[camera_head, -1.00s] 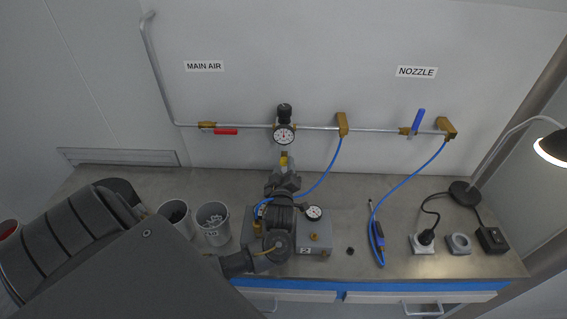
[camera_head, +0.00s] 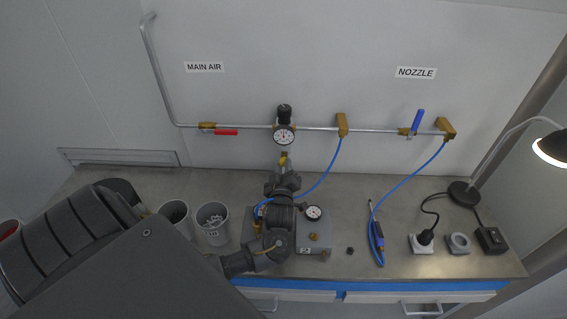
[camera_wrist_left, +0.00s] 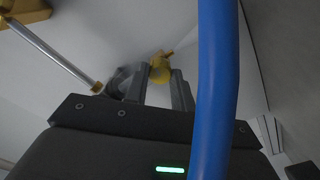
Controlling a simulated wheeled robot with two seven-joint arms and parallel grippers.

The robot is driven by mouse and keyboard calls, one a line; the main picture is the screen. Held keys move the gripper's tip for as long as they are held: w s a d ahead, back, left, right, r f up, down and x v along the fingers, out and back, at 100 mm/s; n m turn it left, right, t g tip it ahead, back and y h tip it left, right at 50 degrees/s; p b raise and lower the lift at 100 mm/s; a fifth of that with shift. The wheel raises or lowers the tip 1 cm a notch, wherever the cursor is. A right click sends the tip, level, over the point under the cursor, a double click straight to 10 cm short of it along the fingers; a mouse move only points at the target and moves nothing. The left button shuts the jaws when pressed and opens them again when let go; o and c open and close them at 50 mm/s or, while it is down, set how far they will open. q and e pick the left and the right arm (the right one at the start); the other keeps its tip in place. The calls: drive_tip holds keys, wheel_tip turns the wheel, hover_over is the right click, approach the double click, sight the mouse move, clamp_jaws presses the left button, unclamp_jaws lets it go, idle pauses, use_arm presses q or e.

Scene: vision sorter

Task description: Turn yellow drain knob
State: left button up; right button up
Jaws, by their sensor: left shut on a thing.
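The yellow drain knob (camera_head: 283,160) shows just under the round gauge and black regulator (camera_head: 284,125) on the wall pipe. My left gripper (camera_head: 283,167) reaches up to it from below, its fingers at the knob. In the left wrist view the yellow knob (camera_wrist_left: 160,70) sits between the tips of the two grey fingers (camera_wrist_left: 160,84), and the gripper is shut on it. The gripper and wrist hide the lower part of the knob in the head view. My right gripper is not in view.
A blue hose (camera_head: 330,172) hangs close to the right of my left gripper and crosses the left wrist view (camera_wrist_left: 214,90). A grey box with a gauge (camera_head: 313,212) stands beneath the arm. Two cups (camera_head: 212,236) stand left of it. A red-handled valve (camera_head: 226,132) is left of the regulator.

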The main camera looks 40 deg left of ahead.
use_arm(q)
drive_tip(key=shift+m+p, duration=1.7)
drive_tip(key=shift+m, duration=1.4)
drive_tip(key=o, duration=1)
